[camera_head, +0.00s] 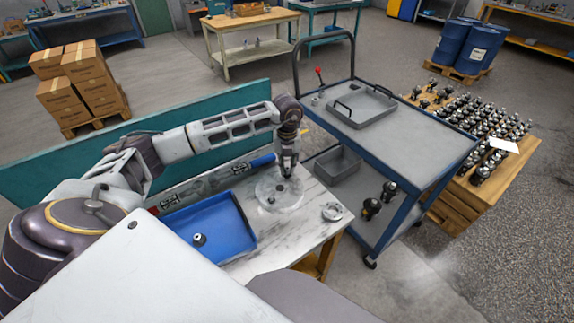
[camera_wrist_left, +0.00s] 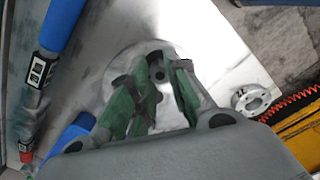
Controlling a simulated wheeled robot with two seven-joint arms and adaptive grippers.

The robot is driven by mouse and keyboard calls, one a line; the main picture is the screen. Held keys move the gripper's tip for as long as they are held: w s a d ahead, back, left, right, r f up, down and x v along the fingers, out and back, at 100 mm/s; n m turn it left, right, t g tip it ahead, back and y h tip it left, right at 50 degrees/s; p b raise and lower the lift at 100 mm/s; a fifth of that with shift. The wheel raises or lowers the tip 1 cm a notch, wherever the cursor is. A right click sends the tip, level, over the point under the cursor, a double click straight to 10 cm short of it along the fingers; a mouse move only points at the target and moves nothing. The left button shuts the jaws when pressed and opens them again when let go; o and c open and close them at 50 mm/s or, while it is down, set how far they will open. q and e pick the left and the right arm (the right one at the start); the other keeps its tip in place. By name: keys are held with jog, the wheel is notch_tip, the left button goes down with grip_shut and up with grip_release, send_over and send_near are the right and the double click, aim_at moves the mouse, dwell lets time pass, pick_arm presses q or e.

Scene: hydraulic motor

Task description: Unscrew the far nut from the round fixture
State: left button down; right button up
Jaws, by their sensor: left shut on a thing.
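The round fixture (camera_head: 292,201) is a pale disc on the marble-topped table. A small dark nut (camera_head: 270,200) stands on its near part. My left gripper (camera_head: 288,172) points down at the fixture's far side and is shut on the far nut, which its fingers hide in the head view. In the left wrist view the green fingers (camera_wrist_left: 160,88) flank a dark round piece, the far nut (camera_wrist_left: 157,73), above the disc (camera_wrist_left: 115,72). Whether the nut still sits on its thread cannot be told. My right gripper is not in view.
A blue tray (camera_head: 236,251) with a small dark part (camera_head: 199,240) lies left of the fixture. A metal flange ring (camera_head: 332,212) lies at the table's right corner. A blue-ended cylinder (camera_head: 262,160) lies behind. A grey cart (camera_head: 425,135) stands beyond.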

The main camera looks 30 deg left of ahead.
pick_arm(q)
jog(key=shift+d+r, duration=0.1)
jog(key=c, duration=1.6)
grip_release()
jog(key=shift+o, duration=0.2)
jog(key=shift+a, duration=0.2)
